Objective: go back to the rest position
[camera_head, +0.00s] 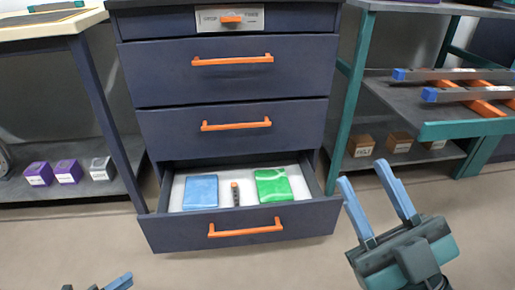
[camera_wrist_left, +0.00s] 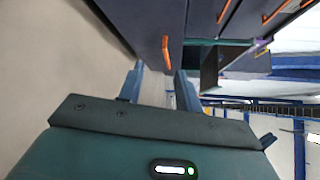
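My left gripper (camera_head: 95,285) shows only as fingertips at the bottom edge of the head view, in front of the cabinet and to its left. In the left wrist view its two fingers (camera_wrist_left: 159,75) are apart with nothing between them. My right gripper (camera_head: 364,172) is at the lower right of the head view, just right of the open drawer. Its two blue fingers point up and are spread, with nothing between them. Both grippers appear clear of the furniture in the head view.
The dark cabinet's bottom drawer (camera_head: 240,231) stands open, holding a blue packet (camera_head: 201,191), a green packet (camera_head: 273,186) and a small dark orange-topped item (camera_head: 235,194). A shelf rack (camera_head: 347,120) stands right, a table (camera_head: 50,26) left. The floor (camera_head: 225,268) in front is clear.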

